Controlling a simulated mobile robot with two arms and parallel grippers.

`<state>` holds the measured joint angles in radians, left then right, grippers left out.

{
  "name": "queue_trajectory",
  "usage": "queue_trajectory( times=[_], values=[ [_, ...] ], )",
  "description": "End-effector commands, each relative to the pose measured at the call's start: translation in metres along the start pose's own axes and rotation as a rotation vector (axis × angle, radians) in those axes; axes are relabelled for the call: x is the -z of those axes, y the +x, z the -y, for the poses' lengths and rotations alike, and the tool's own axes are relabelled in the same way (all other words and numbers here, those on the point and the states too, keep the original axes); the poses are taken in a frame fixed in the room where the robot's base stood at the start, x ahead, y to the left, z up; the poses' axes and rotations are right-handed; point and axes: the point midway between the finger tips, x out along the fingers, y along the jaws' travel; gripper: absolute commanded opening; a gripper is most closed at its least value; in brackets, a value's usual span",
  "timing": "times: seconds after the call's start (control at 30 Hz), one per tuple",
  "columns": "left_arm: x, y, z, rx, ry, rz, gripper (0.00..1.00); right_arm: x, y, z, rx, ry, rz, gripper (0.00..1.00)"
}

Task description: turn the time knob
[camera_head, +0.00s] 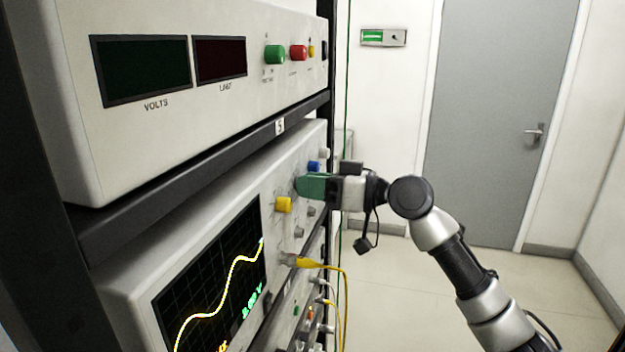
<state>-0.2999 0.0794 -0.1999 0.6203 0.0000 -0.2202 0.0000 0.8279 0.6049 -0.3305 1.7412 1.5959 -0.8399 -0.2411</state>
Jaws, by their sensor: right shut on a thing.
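The oscilloscope-like instrument (140,292) sits on the lower rack shelf with its lit screen (215,285) facing right. Its panel has a yellow knob (283,204), a blue knob (313,166) and small grey knobs. My right gripper (303,186) has its green fingers against this panel, between the yellow and blue knobs. It is shut on a knob there, which the fingers hide almost wholly. The labels are too small to read, so I cannot tell from print which knob is the time knob. My left gripper is not in view.
A power supply (140,128) with green (275,54) and red (299,52) knobs stands on the shelf above. A yellow cable (333,267) hangs from the panel below my right gripper. A grey door (487,120) is behind; the floor before it is clear.

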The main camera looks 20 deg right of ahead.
Motion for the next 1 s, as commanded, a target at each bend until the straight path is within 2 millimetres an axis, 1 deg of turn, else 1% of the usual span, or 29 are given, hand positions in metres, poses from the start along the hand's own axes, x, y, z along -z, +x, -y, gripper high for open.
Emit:
queue_trajectory(
  times=[0.03,0.2,0.4,0.97,1.0],
  values=[
    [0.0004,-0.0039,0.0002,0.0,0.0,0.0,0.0,0.0032,-0.0004,0.0005,-0.001,0.031,-0.003,0.0],
    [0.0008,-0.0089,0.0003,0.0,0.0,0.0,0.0,0.0029,-0.0006,0.0002,-0.001,0.129,-0.003,0.0],
    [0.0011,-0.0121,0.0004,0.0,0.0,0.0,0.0,0.0026,-0.0005,0.0002,0.0,0.199,-0.004,0.0],
    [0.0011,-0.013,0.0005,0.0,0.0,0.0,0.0,0.0025,-0.0006,-0.0001,0.0,0.228,-0.006,0.0],
    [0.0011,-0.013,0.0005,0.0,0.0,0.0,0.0,0.0025,-0.0006,-0.0001,0.0,0.228,-0.006,0.3]
  ],
)
